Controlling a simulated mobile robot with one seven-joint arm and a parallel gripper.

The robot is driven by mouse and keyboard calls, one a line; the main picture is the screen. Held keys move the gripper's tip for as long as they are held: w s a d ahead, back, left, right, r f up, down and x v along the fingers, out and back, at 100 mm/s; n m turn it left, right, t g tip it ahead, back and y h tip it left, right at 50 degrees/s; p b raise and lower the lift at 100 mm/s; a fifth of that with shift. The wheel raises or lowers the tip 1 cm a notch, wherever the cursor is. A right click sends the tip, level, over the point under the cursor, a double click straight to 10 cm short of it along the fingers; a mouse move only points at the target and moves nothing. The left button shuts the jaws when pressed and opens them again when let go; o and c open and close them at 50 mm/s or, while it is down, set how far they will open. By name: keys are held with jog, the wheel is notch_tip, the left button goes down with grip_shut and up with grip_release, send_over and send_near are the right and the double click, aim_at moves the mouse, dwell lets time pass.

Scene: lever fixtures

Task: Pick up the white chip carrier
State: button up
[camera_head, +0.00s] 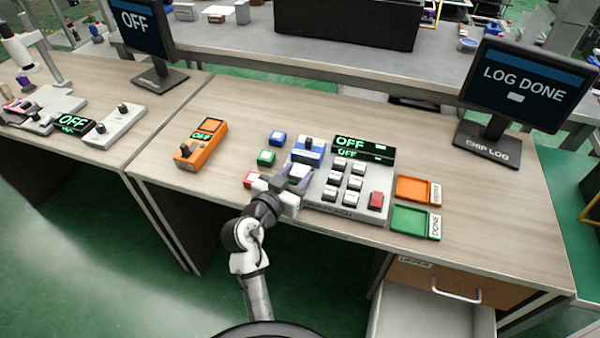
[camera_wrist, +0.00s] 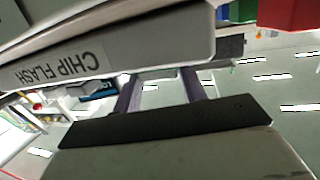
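A small pale block (camera_head: 299,171), likely the white chip carrier, shows at the left front of the chip flash device (camera_head: 350,184), just below the blue socket with a black lever (camera_head: 308,150). My gripper (camera_head: 294,181) is at this spot, its two purple-grey fingers apart on either side of the pale block. In the wrist view the fingers (camera_wrist: 161,88) are also apart, below the device's edge labelled CHIP FLASH (camera_wrist: 60,68). The carrier is not clear there, and I cannot tell whether the fingers touch it.
Blue (camera_head: 278,138), green (camera_head: 266,157) and red (camera_head: 253,180) blocks lie left of the device. An orange meter (camera_head: 201,143) is further left. Orange (camera_head: 412,189) and green (camera_head: 410,222) trays are at right. A monitor reads LOG DONE (camera_head: 525,85). A drawer (camera_head: 430,310) stands open below.

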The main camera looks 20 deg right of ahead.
jog(key=c, duration=0.3)
